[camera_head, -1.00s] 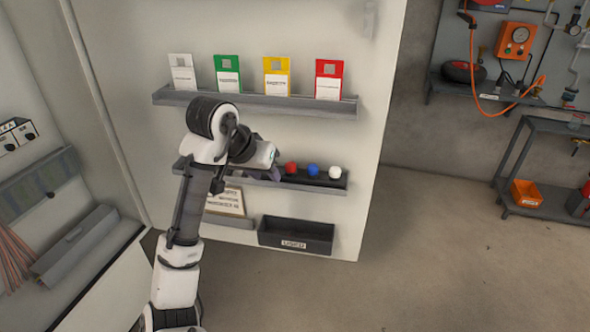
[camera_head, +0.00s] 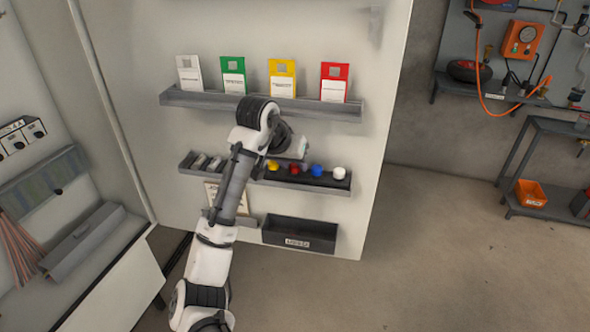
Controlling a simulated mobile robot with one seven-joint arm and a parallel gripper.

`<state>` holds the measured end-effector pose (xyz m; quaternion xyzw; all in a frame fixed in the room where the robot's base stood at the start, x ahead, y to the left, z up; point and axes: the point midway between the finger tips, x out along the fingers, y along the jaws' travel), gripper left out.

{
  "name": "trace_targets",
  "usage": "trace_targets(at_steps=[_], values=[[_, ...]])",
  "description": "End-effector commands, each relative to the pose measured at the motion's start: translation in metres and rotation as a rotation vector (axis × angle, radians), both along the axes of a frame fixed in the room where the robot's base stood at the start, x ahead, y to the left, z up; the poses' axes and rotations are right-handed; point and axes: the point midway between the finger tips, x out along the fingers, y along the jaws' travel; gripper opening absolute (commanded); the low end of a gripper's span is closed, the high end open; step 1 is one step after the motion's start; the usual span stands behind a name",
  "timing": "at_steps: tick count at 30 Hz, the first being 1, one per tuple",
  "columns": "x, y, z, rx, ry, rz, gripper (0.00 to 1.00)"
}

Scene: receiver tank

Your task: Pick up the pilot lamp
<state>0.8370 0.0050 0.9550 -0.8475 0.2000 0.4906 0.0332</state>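Several small coloured round-topped pieces, which look like pilot lamps, stand in a row on the middle shelf (camera_head: 218,171). They are a yellow one (camera_head: 272,165), a red one (camera_head: 294,169), a blue one (camera_head: 316,170) and a white one (camera_head: 339,173). My gripper (camera_head: 303,147) appears small at the end of my arm, just above the red and blue lamps in the picture. Its fingers are too small and turned away to show whether they are open. I cannot tell its distance from the lamps.
Above is a shelf (camera_head: 180,98) with white, green, yellow and red cards. Below is a dark labelled bin (camera_head: 299,233) and a partly hidden sign. Small pieces lie at the middle shelf's left end. The floor at right is clear.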

Motion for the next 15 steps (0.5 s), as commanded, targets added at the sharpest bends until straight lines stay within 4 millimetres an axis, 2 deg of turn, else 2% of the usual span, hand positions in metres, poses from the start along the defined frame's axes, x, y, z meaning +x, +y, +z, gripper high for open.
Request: trace_targets(at_steps=[2,10,15], values=[[-0.0001,0.0001,0.0000,0.000,0.000,0.000,0.34],[-0.0004,-0.0002,0.0000,0.000,0.001,-0.002,0.01],[-0.0005,-0.0004,0.0000,0.000,0.001,-0.002,0.00]])
